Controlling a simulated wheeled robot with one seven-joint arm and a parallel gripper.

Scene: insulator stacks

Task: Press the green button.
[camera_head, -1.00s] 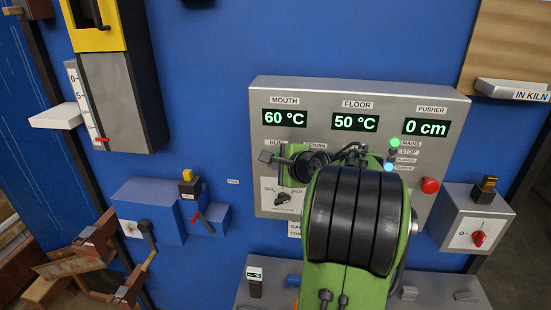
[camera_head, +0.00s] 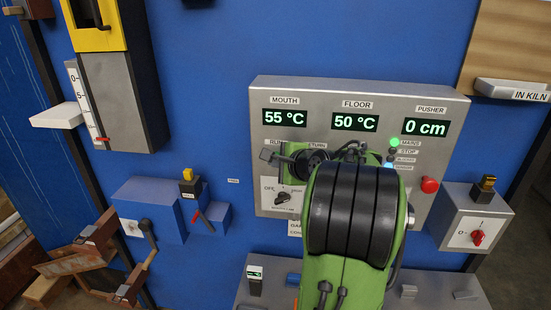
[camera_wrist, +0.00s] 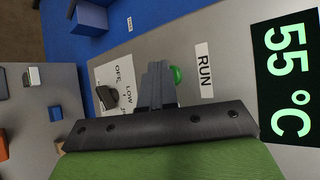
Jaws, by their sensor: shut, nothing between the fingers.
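The green button (camera_wrist: 177,75) shows in the wrist view on the grey panel, beside the RUN label (camera_wrist: 204,70). It is partly hidden by my fingers. My gripper (camera_wrist: 157,66) is shut and empty, with its fingertips just left of the button in that view. I cannot tell whether they touch it. In the head view my gripper (camera_head: 267,155) is in front of the panel's left part, just below the RUN label, and the green button is hidden there behind my arm.
The control panel (camera_head: 330,90) shows MOUTH 55 °C, FLOOR 50 °C and PUSHER 0 cm. A black OFF/LOW knob (camera_wrist: 107,96) is left of my fingers in the wrist view. A red button (camera_head: 429,185) and a box with a red switch (camera_head: 478,238) are at the right.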

